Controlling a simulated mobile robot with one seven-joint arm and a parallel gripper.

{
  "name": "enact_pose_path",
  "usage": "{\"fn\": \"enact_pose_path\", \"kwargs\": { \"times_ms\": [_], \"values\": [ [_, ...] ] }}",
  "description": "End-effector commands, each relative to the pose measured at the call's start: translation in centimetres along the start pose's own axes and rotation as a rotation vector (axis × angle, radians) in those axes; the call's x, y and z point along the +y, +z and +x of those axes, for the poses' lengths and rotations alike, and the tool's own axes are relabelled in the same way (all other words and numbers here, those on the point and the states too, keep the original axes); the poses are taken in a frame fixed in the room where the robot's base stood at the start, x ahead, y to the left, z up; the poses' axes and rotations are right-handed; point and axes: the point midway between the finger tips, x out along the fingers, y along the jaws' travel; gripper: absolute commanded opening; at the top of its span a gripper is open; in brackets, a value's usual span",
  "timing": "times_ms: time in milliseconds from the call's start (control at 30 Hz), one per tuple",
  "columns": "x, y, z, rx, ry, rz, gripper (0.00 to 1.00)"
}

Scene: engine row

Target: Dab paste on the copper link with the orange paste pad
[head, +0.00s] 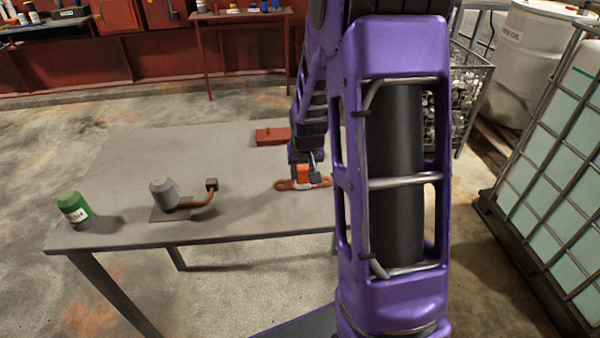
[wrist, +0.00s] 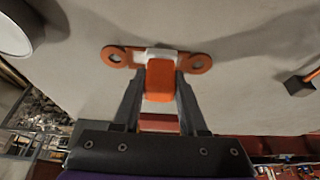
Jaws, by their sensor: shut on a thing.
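The copper link (head: 283,185) lies flat on the grey table, a bar with a ringed hole at each end. In the wrist view the copper link (wrist: 114,56) runs across, both rings in sight. My gripper (wrist: 160,74) is shut on the orange paste pad (wrist: 160,84), one finger on each side. The orange paste pad (head: 304,171) is over the middle of the link. A white patch (wrist: 155,54) shows between pad and link; I cannot tell whether it is paste or part of the pad. The pad looks to be at or very near the link, contact unclear.
A red block (head: 272,136) lies behind the link. To the left, a grey cylinder (head: 163,192) stands on a plate with a copper pipe and dark block (head: 212,184). A green bottle (head: 73,208) stands at the table's left edge. A white round object (wrist: 12,36) shows in the wrist view.

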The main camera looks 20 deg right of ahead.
Motion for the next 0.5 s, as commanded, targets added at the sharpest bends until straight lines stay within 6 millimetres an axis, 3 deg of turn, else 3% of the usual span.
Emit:
{"fn": "enact_pose_path", "kwargs": {
  "times_ms": [300,500],
  "values": [
    [1.9,0.0,0.1,0.001,0.0,0.001,0.0],
    [1.6,0.1,0.2,0.001,-0.001,-0.003,0.0]
  ]
}}
